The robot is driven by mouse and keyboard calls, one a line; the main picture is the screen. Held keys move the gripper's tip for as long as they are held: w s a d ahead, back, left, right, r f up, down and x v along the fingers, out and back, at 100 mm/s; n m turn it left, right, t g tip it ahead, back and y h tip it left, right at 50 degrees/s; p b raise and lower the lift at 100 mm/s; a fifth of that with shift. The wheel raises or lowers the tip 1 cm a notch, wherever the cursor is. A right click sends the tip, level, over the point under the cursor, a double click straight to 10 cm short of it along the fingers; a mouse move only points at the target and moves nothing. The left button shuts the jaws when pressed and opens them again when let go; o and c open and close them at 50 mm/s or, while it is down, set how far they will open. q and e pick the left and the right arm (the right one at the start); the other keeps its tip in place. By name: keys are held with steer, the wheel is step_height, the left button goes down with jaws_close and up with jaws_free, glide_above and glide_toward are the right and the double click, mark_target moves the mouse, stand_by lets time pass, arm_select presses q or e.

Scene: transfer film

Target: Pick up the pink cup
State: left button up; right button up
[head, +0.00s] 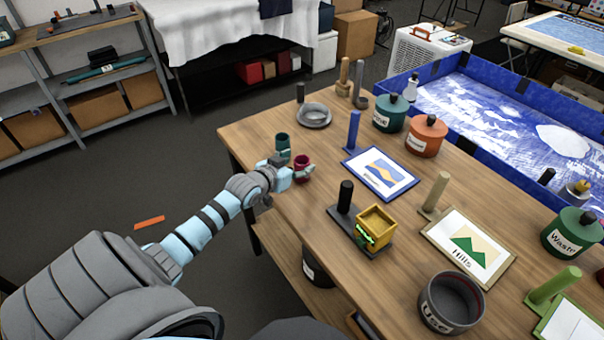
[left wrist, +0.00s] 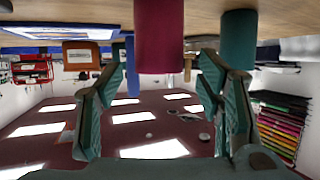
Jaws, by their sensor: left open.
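The pink cup (head: 302,162), a dark magenta, stands upright near the left edge of the wooden table (head: 255,128). A teal cup (head: 282,141) stands close beside it, farther back. My left gripper (head: 297,167) is open at the pink cup, with its fingers toward the cup's sides. In the left wrist view, which is upside down, the pink cup (left wrist: 158,38) is between and ahead of the open fingers. The teal cup (left wrist: 238,40) is near the right finger there. I cannot tell whether the fingers touch either cup. My right gripper is not in view.
A grey round dish (head: 314,115) lies behind the cups. A blue-framed picture (head: 381,172) and a yellow box (head: 376,222) are to the right. Lidded pots, including an orange one (head: 426,137), stand farther back. Bare tabletop lies just right of the pink cup.

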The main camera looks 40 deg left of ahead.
mark_target(302, 162)
arm_select(q)
steer(key=x, duration=0.1)
steer(key=b+x, duration=0.1)
steer(key=x, duration=0.1)
steer(key=shift+s+f, duration=0.15)
steer(key=shift+f, duration=0.1)
steer(key=shift+w, duration=0.25)
steer(key=c, duration=1.2)
